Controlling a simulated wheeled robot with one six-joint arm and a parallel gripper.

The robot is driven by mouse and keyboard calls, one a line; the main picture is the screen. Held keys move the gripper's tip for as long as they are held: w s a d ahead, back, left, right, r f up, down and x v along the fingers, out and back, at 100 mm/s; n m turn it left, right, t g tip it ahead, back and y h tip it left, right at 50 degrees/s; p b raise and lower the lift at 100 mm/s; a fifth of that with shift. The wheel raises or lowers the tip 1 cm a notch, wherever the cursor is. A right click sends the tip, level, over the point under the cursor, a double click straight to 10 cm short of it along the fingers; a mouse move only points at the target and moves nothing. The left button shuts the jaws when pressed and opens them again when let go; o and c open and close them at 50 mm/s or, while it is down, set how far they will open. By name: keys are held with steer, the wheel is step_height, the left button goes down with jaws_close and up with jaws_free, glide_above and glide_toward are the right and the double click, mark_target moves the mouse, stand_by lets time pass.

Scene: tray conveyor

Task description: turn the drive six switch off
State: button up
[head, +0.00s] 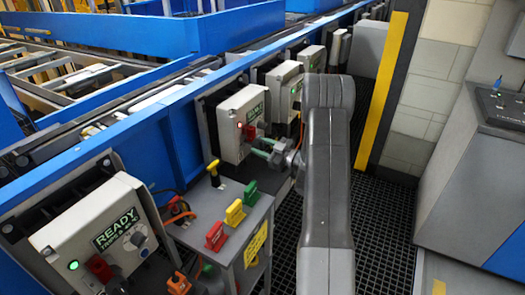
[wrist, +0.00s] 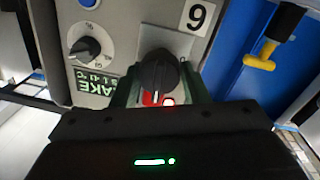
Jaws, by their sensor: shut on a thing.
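The drive six box (wrist: 120,25) is a grey panel with a 6 label (wrist: 198,16) in the wrist view. Its switch (wrist: 157,70) has a black handle on a pale plate, with red showing below it. My gripper (wrist: 160,92) is shut on the switch, its green fingers at the handle's sides. The gripper body hides the lower part, and I cannot read the switch's marked position. In the head view, my gripper (head: 267,152) reaches the front of a grey box (head: 236,108) with a red part and a small lit lamp.
A dial (wrist: 84,48) and green-lettered sign (wrist: 94,86) sit beside the switch. A yellow handle (wrist: 258,62) stands off to the right. In the head view, a grey stand (head: 235,240) with coloured handles is below my gripper. Another READY box (head: 90,235) is at left.

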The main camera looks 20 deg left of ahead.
steer(key=n+b, duration=0.1)
steer(key=b, duration=0.2)
steer(key=f+n+b, duration=0.1)
steer(key=b, duration=0.2)
steer(key=shift+n, duration=0.4)
steer(key=n+b, duration=0.3)
steer(key=b, duration=0.2)
steer(key=n+b, duration=0.2)
steer(key=b, duration=0.3)
steer(key=shift+n+g+y+b, duration=0.3)
steer(key=shift+n, duration=0.1)
steer(key=n+b, duration=0.4)
steer(key=b, duration=0.3)
steer(key=shift+w+n, duration=0.1)
steer(key=shift+n, duration=0.3)
steer(key=n+b, duration=0.3)
steer(key=b, duration=0.1)
steer(key=shift+r+g, duration=0.15)
steer(key=shift+g, duration=0.15)
steer(key=shift+r+n+b, duration=0.15)
steer(key=shift+n+b, duration=0.45)
steer(key=shift+b, duration=0.1)
steer(key=o, duration=1)
steer(key=shift+r, duration=0.1)
steer(key=shift+c, duration=0.2)
